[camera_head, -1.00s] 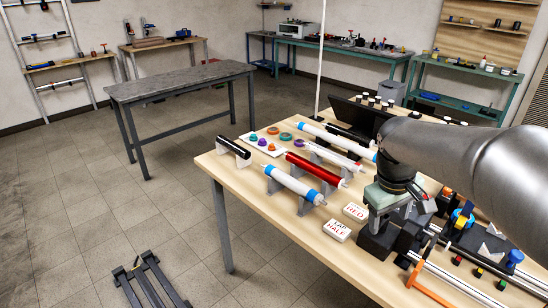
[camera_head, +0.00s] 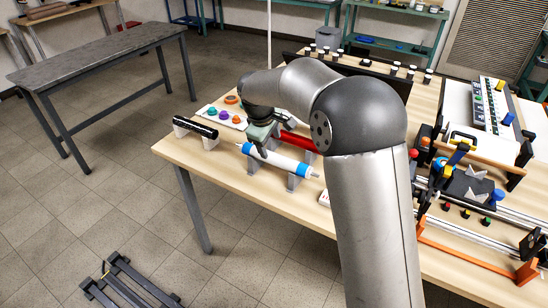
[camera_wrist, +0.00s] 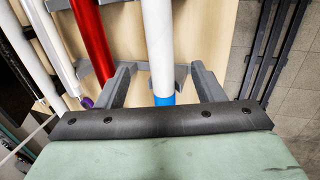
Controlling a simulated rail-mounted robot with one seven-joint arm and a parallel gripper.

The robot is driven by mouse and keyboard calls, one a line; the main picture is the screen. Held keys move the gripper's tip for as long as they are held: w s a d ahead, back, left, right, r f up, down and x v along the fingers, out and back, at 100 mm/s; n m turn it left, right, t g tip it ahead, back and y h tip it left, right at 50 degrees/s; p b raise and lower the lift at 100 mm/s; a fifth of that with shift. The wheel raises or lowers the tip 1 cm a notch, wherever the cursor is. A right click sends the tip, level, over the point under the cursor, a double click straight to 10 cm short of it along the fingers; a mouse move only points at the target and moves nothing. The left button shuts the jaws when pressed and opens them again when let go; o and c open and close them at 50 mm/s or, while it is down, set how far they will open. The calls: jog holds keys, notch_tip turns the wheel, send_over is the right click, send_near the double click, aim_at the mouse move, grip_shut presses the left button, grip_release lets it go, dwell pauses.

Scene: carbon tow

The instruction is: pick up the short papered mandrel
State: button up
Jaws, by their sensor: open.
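The short papered mandrel (camera_head: 287,163) is white with blue bands near its ends. It rests on grey stands near the table's front edge, and my gripper hides part of it in the head view. The wrist view shows its white body (camera_wrist: 158,40) and a blue band close to my palm. My gripper (camera_wrist: 161,68) is open and empty, with one finger on either side of the mandrel in that view. In the head view my gripper (camera_head: 260,152) is over the mandrel's left part. I cannot tell whether the fingers touch it.
A red mandrel (camera_wrist: 92,40) lies parallel close beside it, with white ones beyond. A black mandrel (camera_head: 195,127) sits on white supports to the left. A tray of coloured rings (camera_head: 211,112) lies behind. A winding rig (camera_head: 465,190) fills the table's right side.

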aim_at(274, 156)
jog(key=p+x, duration=0.2)
jog(key=x, duration=0.6)
jog(key=shift+f, duration=0.2)
jog(key=c, duration=1.2)
